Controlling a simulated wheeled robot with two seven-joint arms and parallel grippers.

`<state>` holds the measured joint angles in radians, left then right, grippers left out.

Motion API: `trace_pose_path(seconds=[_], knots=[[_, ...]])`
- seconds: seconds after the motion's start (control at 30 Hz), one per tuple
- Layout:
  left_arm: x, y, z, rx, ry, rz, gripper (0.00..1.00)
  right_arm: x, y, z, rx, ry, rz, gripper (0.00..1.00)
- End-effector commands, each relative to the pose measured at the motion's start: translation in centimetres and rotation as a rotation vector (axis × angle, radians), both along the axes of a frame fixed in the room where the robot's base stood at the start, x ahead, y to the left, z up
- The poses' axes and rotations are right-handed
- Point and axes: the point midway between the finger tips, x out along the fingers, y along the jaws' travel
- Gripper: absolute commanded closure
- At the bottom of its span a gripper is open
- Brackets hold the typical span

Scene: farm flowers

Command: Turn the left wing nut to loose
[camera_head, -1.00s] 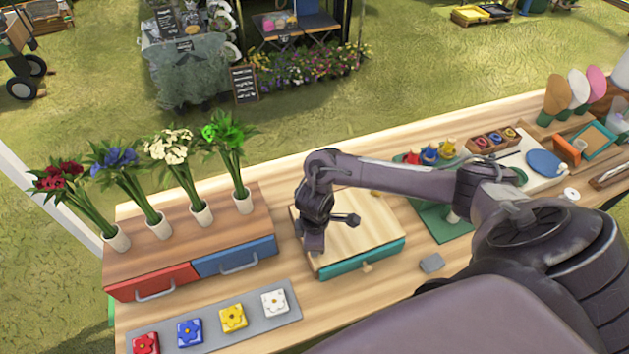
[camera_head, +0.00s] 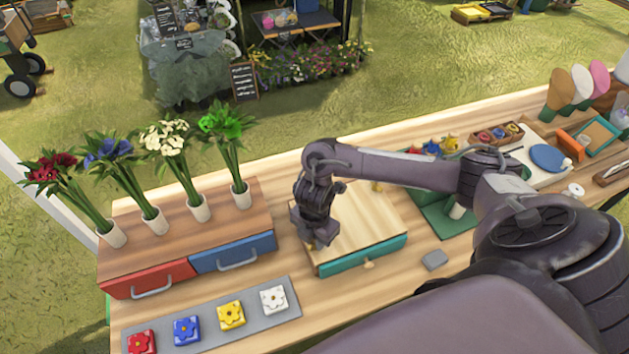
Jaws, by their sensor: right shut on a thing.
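A light wooden flower press (camera_head: 368,225) with a teal front edge (camera_head: 350,257) lies in the middle of the bench. My right gripper (camera_head: 314,241) points down at the press's left front corner. It is shut on the left wing nut (camera_head: 311,246), of which only a small brassy bit shows below the fingers. The nut's wings are mostly hidden by the gripper. Another brassy wing nut (camera_head: 376,187) stands at the press's back right, partly behind my right arm. My left gripper is not in view.
Left of the press is a wooden drawer box with red (camera_head: 150,280) and blue (camera_head: 234,251) drawers and several flower vases (camera_head: 198,208) on top. A grey tray (camera_head: 255,313) of flower tiles lies in front. A grey block (camera_head: 434,260) sits right of the press.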

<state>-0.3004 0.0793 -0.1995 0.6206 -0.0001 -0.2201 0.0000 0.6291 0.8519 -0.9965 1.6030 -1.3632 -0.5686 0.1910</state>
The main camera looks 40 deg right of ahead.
Motion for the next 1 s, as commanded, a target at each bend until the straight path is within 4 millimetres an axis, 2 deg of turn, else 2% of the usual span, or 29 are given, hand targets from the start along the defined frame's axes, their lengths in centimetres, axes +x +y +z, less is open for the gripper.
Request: trace_pose_path(seconds=[0.5, 1.0], knots=[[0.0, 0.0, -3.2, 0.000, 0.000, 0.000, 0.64, 0.1, -0.1, -0.2, -0.001, -0.003, 0.489, 1.00], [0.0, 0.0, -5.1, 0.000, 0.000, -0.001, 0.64, 0.1, -0.1, -0.1, -0.003, -0.003, 0.963, 1.00]])
